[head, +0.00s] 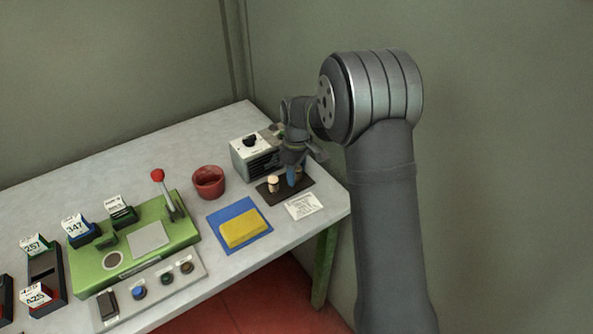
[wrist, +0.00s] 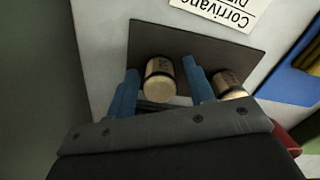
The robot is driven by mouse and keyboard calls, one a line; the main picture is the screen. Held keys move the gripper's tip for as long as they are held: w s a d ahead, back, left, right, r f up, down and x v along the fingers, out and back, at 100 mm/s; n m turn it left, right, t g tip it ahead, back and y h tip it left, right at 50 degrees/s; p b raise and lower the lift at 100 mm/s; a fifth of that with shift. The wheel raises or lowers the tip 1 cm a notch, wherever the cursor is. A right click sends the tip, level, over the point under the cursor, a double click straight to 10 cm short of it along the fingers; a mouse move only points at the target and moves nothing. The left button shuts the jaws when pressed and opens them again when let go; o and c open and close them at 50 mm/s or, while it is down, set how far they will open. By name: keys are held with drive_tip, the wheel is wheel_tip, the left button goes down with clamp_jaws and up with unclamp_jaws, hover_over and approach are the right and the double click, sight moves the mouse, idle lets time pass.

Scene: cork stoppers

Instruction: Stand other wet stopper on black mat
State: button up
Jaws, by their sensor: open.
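Two cork stoppers with pale tops and dark marks on their sides stand on the black mat (head: 302,192), which also shows in the wrist view (wrist: 205,52). One stopper (wrist: 160,78) is between the blue fingers of my gripper (wrist: 163,82), with a small gap visible on each side. The other stopper (wrist: 229,84) is just outside the right finger in the wrist view; it is the left one (head: 273,184) in the head view. My gripper (head: 293,180) is open and low over the mat. In the head view its fingers mostly hide the first stopper.
A printed white card (head: 303,206) lies in front of the mat. A grey box with a black knob (head: 255,155) stands behind it. A red cup (head: 208,182), a yellow sponge (head: 241,231) on a blue cloth (head: 258,213) and a green lever device (head: 130,246) are to the left.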

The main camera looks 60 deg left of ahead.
wheel_tip(320, 180, up, 12)
drive_tip(key=shift+r, duration=0.15)
idle(0.4)
drive_tip(key=shift+f, duration=4.15)
